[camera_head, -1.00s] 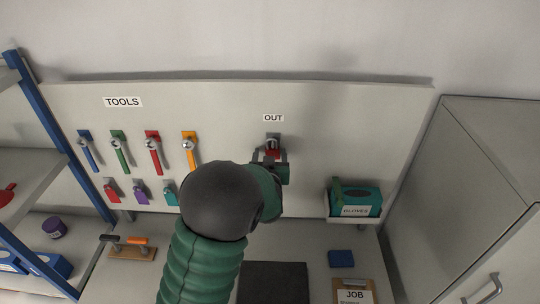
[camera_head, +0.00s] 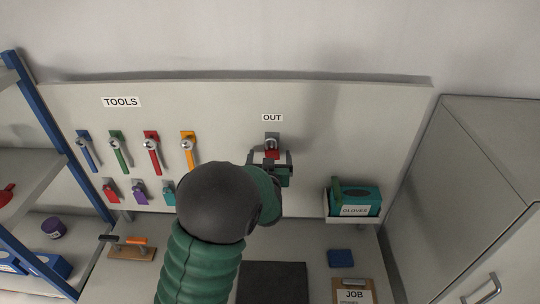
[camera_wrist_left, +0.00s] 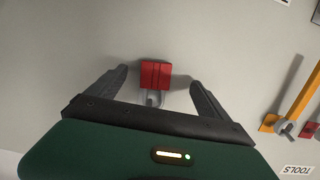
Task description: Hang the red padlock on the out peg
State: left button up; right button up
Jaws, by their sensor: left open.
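The red padlock (camera_head: 271,153) hangs under the OUT label (camera_head: 272,118), its grey shackle at the out peg (camera_head: 271,138). It also shows in the left wrist view as a red body (camera_wrist_left: 155,75) with its shackle toward the gripper's palm side of the picture. My left gripper (camera_head: 270,163) is open just below and in front of the padlock. In the wrist view its two fingers (camera_wrist_left: 158,84) stand apart on either side of the padlock, with visible gaps and no contact. The peg's tip is too small to make out clearly. My right gripper is not in view.
Several coloured tools (camera_head: 152,155) hang left on the board, above a row of small padlocks (camera_head: 140,192). A glove box (camera_head: 354,201) sits in a holder at right. A grey cabinet (camera_head: 480,170) stands far right, a blue-framed shelf (camera_head: 45,130) far left.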

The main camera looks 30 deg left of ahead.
pick_arm(q)
jog(key=f+v, duration=0.2)
jog(key=v, duration=0.7)
jog(key=shift+s, duration=0.2)
jog(key=shift+d, duration=0.1)
dwell(0.3)
jog(key=s+d+f+m+g+h+b, duration=0.25)
jog(key=d+f+b, duration=0.25)
jog(key=f, duration=0.4)
jog(key=s+d+f+m+g+h+b, duration=0.15)
jog(key=d+f+h+b, duration=0.3)
jog(key=f, duration=0.45)
jog(key=s+d+f+m+g+b, duration=0.1)
jog(key=s+d+f+g+b, duration=0.1)
jog(key=s+f, duration=0.3)
jog(key=s+d+f+m+g+h+b, duration=0.1)
jog(key=s+f+g+b, duration=0.3)
jog(key=s, duration=0.5)
jog(key=shift+d+f+g, duration=0.3)
jog(key=shift+d+f, duration=0.3)
jog(key=shift+f, duration=0.15)
